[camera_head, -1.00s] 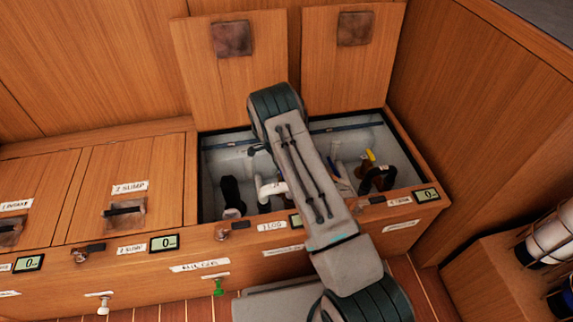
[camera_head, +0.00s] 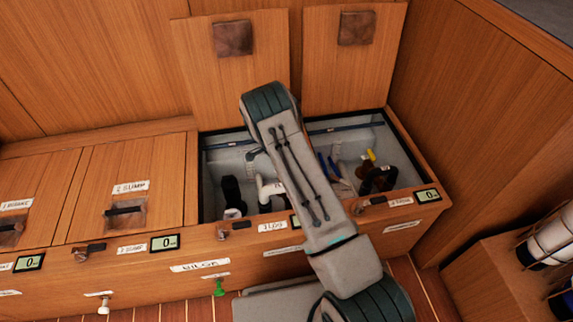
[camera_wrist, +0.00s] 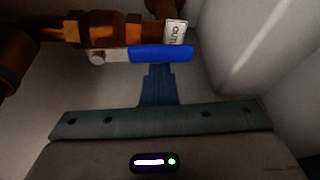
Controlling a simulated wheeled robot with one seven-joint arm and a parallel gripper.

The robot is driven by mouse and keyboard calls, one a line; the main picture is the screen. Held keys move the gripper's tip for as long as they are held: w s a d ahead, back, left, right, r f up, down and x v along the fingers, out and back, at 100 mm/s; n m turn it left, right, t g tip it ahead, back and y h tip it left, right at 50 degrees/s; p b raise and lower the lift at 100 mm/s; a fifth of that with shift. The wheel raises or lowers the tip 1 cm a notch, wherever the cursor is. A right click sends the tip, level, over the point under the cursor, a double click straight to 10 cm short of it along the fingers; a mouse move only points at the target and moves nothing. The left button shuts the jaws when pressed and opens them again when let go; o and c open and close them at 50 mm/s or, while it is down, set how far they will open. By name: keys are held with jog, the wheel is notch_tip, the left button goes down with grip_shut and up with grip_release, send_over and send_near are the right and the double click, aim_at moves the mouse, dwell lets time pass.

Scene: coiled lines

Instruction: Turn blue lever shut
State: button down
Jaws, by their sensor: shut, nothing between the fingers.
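The blue lever (camera_wrist: 160,54) lies across the wrist view, on a copper-coloured valve and pipe (camera_wrist: 90,28). A white tag (camera_wrist: 176,32) reading "OUT" is just above it. My gripper (camera_wrist: 158,76) is shut and empty, its narrow fingers just below the lever's middle in the picture. The fingertips meet the lever's lower edge in the picture; I cannot tell whether they touch it. In the head view my arm covers the middle of the open locker, and my gripper is hidden there. Small blue parts (camera_head: 333,166) show beside the arm; I cannot tell whether they are the lever.
The open locker (camera_head: 225,140) has dark rims and two raised lids (camera_head: 235,85). Inside are a white pipe (camera_head: 270,190), a black fitting (camera_head: 232,192) and a yellow handle (camera_head: 371,155). A pale wall (camera_wrist: 245,50) stands close on the right in the wrist view.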

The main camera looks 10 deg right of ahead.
jog(key=s+a+n+t+y, duration=0.2)
jog(key=s+a+n, duration=0.2)
jog(key=n, duration=0.5)
jog(key=shift+s+a+n+t+p, duration=0.3)
jog(key=shift+s+a+n, duration=0.1)
jog(key=shift+a, duration=0.9)
jog(key=shift+s+f, duration=0.1)
jog(key=d+p+v, duration=0.1)
jog(key=p+v, duration=0.5)
jog(key=v, duration=0.4)
jog(key=shift+d, duration=0.25)
